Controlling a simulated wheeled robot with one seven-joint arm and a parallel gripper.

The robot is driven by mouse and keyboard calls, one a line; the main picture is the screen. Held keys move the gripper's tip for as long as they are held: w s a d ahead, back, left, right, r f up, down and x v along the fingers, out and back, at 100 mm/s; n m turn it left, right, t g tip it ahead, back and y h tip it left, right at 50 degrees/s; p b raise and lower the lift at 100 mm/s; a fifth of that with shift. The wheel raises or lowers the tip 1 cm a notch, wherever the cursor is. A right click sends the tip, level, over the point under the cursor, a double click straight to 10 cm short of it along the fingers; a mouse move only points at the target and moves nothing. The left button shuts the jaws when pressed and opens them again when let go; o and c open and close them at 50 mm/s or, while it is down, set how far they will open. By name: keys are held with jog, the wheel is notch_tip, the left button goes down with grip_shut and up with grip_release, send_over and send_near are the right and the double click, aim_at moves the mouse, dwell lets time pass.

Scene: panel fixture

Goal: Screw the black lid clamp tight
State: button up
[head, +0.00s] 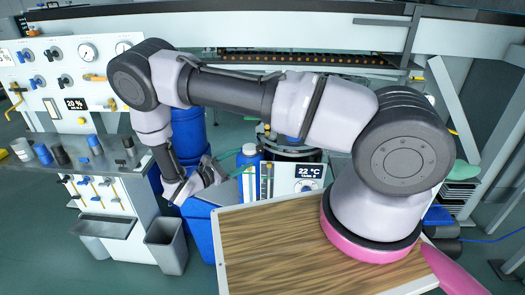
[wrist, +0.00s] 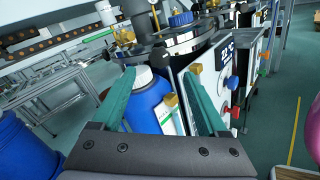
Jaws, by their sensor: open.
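My gripper (wrist: 159,76) is open, its two green fingers spread in the wrist view. In the head view my gripper (head: 228,168) is beside a white-capped blue bottle and left of the tank panel. A round tank with a dark lid rim (wrist: 185,38) stands beyond the fingers in the wrist view. Dark and brass-coloured fittings sit around its rim. A black upright fitting (wrist: 142,27) there may be the lid clamp, but I cannot tell for sure. My gripper is apart from it. In the head view the tank is mostly hidden behind my arm.
The blue bottle (wrist: 149,98) shows between and beyond the fingers. A white panel (head: 297,178) reading 22 °C stands in front of the tank. Blue drums (head: 188,132) and a grey bin (head: 166,245) stand left. A wooden-topped surface (head: 270,245) is nearest me.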

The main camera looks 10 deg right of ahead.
aim_at(258, 150)
jog(key=x, duration=0.8)
grip_shut()
jog(key=shift+m, duration=1.6)
grip_release()
jog(key=v, duration=1)
jog(key=shift+s+a, duration=0.2)
jog(key=shift+a, duration=0.15)
